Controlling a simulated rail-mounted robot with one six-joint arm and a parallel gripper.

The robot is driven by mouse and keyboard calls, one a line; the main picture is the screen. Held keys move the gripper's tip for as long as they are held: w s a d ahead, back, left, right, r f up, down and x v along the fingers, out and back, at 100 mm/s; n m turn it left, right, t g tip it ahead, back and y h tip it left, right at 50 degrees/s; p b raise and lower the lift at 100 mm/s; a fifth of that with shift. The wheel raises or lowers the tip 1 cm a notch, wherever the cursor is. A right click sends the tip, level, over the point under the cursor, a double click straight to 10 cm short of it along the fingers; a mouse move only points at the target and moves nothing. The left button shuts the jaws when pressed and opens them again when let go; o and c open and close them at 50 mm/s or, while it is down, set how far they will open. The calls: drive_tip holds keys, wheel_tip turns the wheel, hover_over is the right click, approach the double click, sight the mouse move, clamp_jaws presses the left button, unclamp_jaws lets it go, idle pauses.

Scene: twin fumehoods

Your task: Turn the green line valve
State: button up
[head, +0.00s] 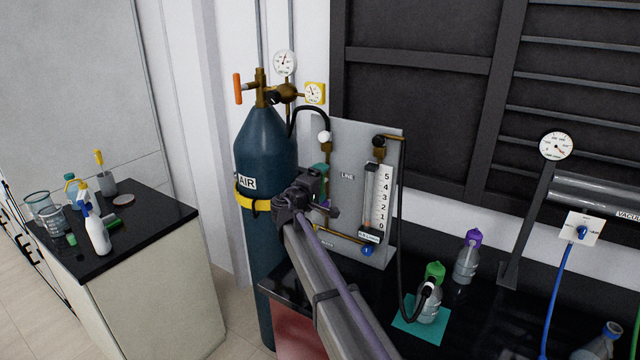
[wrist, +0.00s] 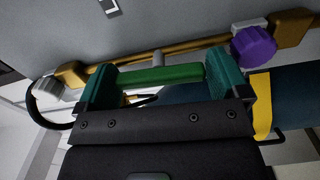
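The green line valve handle (wrist: 160,77) shows in the wrist view as a green bar on a grey stem from a brass pipe. My gripper (wrist: 160,62) has its two teal fingers wide apart, one at each end of the bar. The bar spans the gap between them; I cannot tell whether both fingers press on it. In the head view my gripper (head: 321,172) is at the left part of the grey LINE panel (head: 350,150). The green handle is not clearly seen there, being behind my gripper.
A purple knob (wrist: 253,46) sits on the brass pipe close to the right finger. The blue AIR cylinder (head: 262,150) stands left of the panel. A flowmeter (head: 376,200), a black hose and a green-capped bottle (head: 430,300) are to the right.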

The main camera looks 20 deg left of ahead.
drive_tip(key=shift+o, duration=0.5)
drive_tip(key=s+a, duration=0.2)
drive_tip(key=s, duration=0.8)
drive_tip(key=shift+s, duration=0.3)
